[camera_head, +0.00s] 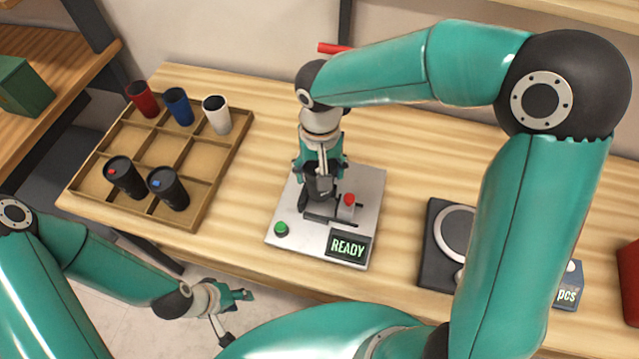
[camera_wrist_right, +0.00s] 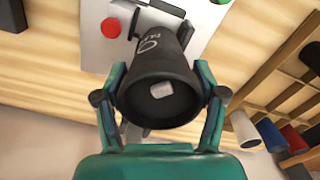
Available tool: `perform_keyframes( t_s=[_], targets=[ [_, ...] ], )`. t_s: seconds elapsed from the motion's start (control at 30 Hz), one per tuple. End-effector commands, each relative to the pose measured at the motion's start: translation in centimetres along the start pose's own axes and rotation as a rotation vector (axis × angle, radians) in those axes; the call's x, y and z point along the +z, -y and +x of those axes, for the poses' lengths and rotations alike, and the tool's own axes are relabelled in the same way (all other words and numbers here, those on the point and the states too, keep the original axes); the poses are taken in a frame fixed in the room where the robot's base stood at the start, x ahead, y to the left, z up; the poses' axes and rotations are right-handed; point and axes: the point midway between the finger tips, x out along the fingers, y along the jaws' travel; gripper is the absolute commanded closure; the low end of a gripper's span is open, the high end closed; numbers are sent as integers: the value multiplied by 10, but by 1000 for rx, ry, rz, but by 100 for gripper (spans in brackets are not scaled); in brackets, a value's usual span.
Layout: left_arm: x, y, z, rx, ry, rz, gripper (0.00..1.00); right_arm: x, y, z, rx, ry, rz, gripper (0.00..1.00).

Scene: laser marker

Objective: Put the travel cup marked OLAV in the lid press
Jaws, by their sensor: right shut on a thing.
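My right gripper (camera_head: 320,180) is over the metal plate of the machine with the READY display (camera_head: 285,222). In the right wrist view, my right gripper (camera_wrist_right: 160,92) is shut on a black travel cup (camera_wrist_right: 150,65), one finger on each side. White lettering shows on the cup, but I cannot read the whole name. In the head view the cup (camera_head: 319,187) is mostly hidden by the gripper. I cannot tell whether it touches the plate. My left gripper (camera_head: 240,296) is empty, low in front of the table; its finger opening is unclear.
A wooden divided tray (camera_head: 192,150) at the left holds red, blue and white cups at the back and two black cups in front. The machine has a green button (camera_head: 281,229) and a red knob (camera_head: 349,199). A dark device (camera_head: 435,270) stands to the right.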

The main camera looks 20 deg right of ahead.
Motion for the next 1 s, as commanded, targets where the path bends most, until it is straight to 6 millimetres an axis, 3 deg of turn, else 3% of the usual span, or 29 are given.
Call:
perform_keyframes(
  t_s=[0.5, 0.77, 0.8, 0.93, 1.0],
  targets=[
    [0, -2, -4, 0, 0, 0, 60, 0, 0, 56, 1, 1, -2, 44],
    [0, -2, -4, 0, 0, 0, 60, -1, 0, 62, -1, -3, -1, 44],
    [0, -2, -4, 0, 0, 0, 60, -1, 0, 62, -1, -2, -1, 27],
    [0, -2, -4, 0, 0, 0, 60, -1, 0, 62, -1, -2, -1, 5],
    [0, -2, -4, 0, 0, 0, 60, 0, 0, 62, -1, -2, -1, 5]
  ],
)
